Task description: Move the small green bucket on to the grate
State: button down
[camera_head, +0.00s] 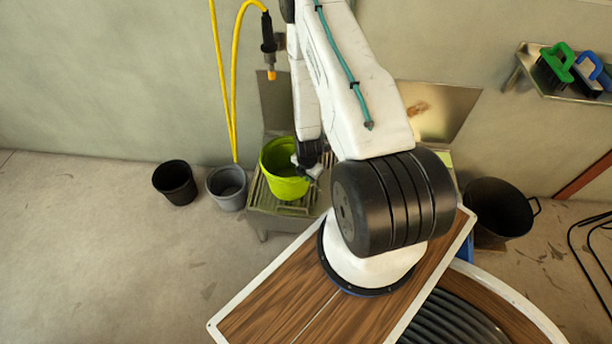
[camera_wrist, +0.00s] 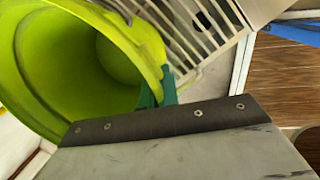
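The small green bucket (camera_head: 281,184) is at the grate (camera_head: 313,203) on the low metal stand in the head view. It looks slightly tilted, and I cannot tell whether its base touches the bars. In the wrist view the bucket (camera_wrist: 50,60) fills the left side with its open mouth showing, and slats of the grate (camera_wrist: 190,28) lie beyond it. My gripper (camera_wrist: 157,92) has its green fingertips close together at the bucket's rim, one on each side of the wall. My gripper (camera_head: 309,168) is at the bucket's right rim in the head view, partly hidden by my arm.
A black bucket (camera_head: 175,183) and a grey bucket (camera_head: 227,187) stand on the floor to the left. A larger black tub (camera_head: 500,211) stands to the right. A yellow hose (camera_head: 233,90) hangs by the wall. A shelf (camera_head: 530,62) holds brushes.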

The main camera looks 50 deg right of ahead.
jog(key=shift+f, duration=0.15)
jog(key=c, duration=1.7)
grip_release()
